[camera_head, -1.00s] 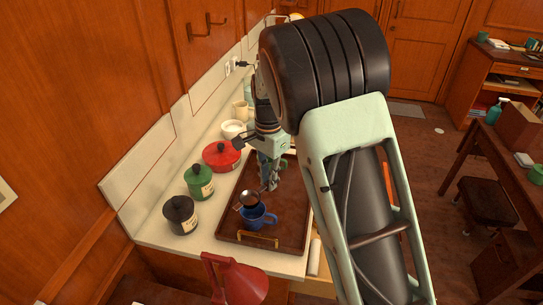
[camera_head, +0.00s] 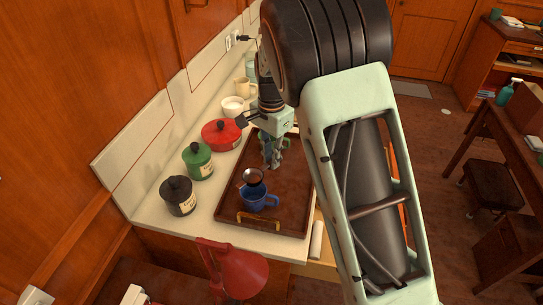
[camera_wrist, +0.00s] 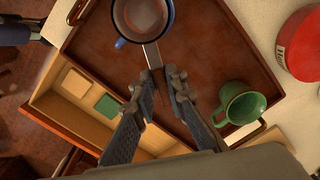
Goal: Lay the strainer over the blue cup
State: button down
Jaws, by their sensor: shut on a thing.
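The blue cup (camera_head: 258,201) stands upright on the brown tray, its handle to the right in the head view. The strainer (camera_head: 253,177) has a dark round bowl at the cup's mouth. In the wrist view the strainer's bowl (camera_wrist: 146,14) overlaps the opening of the blue cup (camera_wrist: 119,42). I cannot tell whether the strainer touches the rim. My gripper (camera_head: 272,163) is beyond the cup in the head view, shut on the strainer's handle. In the wrist view the fingertips of my gripper (camera_wrist: 163,80) close on that handle.
The tray (camera_head: 295,200) has raised edges and brass handles. A green mug (camera_wrist: 240,103) sits near its corner. A red pot (camera_head: 221,134), green canister (camera_head: 198,161) and black canister (camera_head: 178,196) line the counter. An open drawer (camera_wrist: 75,110) lies beside the tray.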

jog(key=shift+f+b, duration=1.4)
jog(key=shift+f, duration=1.2)
jog(key=shift+f, duration=0.35)
jog(key=c, duration=1.8)
grip_release()
jog(key=shift+c, duration=0.2)
jog(key=shift+r, duration=0.1)
notch_tip(320, 180, up, 12)
jog(key=shift+f, duration=0.1)
